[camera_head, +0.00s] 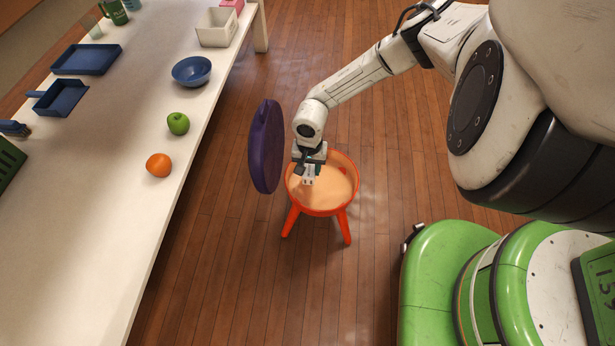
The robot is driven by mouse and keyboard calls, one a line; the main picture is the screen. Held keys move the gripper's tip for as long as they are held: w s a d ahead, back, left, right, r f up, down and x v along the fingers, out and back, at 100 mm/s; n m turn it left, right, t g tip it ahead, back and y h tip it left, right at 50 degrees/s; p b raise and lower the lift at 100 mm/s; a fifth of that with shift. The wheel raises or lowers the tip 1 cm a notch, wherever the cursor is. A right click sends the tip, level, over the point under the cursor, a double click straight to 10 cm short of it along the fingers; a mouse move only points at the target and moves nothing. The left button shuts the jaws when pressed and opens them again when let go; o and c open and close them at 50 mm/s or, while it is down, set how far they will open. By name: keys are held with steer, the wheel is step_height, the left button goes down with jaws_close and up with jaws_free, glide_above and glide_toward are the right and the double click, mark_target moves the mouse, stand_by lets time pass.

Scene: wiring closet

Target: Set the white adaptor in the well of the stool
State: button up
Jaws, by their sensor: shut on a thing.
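The stool (349,160) is orange-red with a round, pale-floored well and splayed legs. Its purple round lid (266,147) stands upright on the left side of the well, swung open. My gripper (309,172) points down over the left part of the well. It is shut on the small white adaptor (308,182), which shows just below the fingers. I cannot tell whether the adaptor touches the well floor. Part of the stool's far left rim is hidden behind my gripper and wrist.
A long white table (95,235) runs along the left. On it are an orange (159,165), a green apple (178,124), a blue bowl (192,71), blue trays (86,59) and a white bin (217,27). The wooden floor (400,150) around the stool is clear.

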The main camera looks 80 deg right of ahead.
mark_target(307, 171)
steer(key=shift+w+a+f, duration=0.2)
steer(key=shift+f, duration=0.15)
steer(key=shift+f+b, duration=1.3)
steer(key=shift+f, duration=0.3)
steer(key=shift+f, duration=0.15)
steer(key=o, duration=1.1)
step_height(307, 171, up, 12)
steer(key=p, duration=0.6)
steer(key=shift+r, duration=0.2)
